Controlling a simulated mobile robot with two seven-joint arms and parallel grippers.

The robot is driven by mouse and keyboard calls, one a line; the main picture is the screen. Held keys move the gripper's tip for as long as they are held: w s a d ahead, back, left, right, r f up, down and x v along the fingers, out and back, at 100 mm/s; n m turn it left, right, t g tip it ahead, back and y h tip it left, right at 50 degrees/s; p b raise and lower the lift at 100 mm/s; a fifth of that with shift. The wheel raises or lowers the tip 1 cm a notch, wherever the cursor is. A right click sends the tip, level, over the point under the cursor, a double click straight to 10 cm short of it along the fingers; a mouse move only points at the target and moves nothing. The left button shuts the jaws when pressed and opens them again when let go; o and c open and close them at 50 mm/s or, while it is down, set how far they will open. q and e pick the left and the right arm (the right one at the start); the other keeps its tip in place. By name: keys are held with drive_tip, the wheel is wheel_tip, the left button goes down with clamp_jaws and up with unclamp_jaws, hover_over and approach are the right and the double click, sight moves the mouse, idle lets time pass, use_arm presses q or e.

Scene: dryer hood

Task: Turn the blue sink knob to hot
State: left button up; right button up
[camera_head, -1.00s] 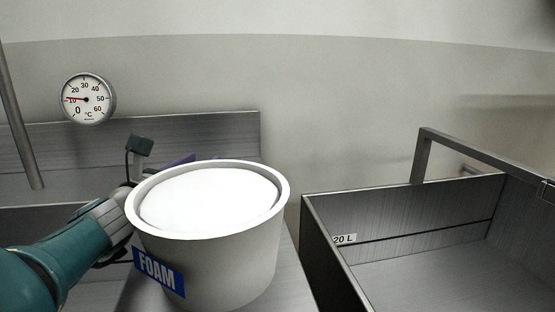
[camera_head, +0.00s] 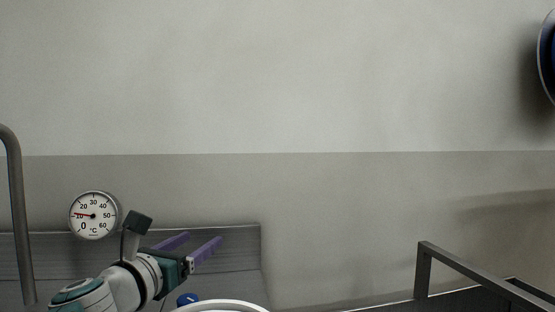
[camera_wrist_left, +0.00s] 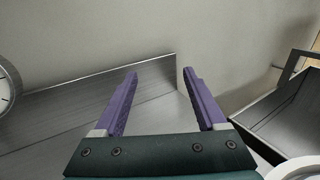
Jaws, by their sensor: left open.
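A blue knob (camera_head: 187,299) shows at the bottom edge of the head view, just below my left gripper and beside a white bucket rim. Only its upper part is seen, so its setting cannot be read. My left gripper (camera_head: 204,238) is open and empty, with purple fingers pointing toward the metal backsplash, above the knob. In the left wrist view the fingers (camera_wrist_left: 160,73) are spread apart with nothing between them, and no knob shows there. A round thermometer dial (camera_head: 93,215) is on the left, its red needle near 10 °C. My right gripper is not seen.
The white bucket's rim (camera_head: 222,306) is close at the bottom. A metal pipe (camera_head: 15,200) stands at the far left. A metal-framed bin (camera_head: 423,268) is at the right. The metal backsplash (camera_head: 240,243) stands before the plain wall.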

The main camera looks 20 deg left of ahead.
use_arm(q)
wheel_tip(320, 180, up, 11)
drive_tip(key=p, duration=0.6)
drive_tip(key=m+g+h+b, duration=0.2)
drive_tip(key=m+h+b, duration=0.55)
drive_tip(key=b, duration=0.85)
approach(188, 298)
wheel_tip(188, 298, down, 2)
drive_tip(key=n+h, duration=0.2)
drive_tip(key=shift+m+y, duration=0.25)
drive_tip(key=b+x, duration=0.1)
drive_tip(key=x, duration=0.5)
drive_tip(key=b+x, duration=0.1)
drive_tip(key=x, duration=0.3)
drive_tip(key=shift+w+a+r+b, duration=0.15)
drive_tip(key=shift+a+r+b, duration=0.05)
drive_tip(key=shift+a+b, duration=0.15)
clamp_jaws()
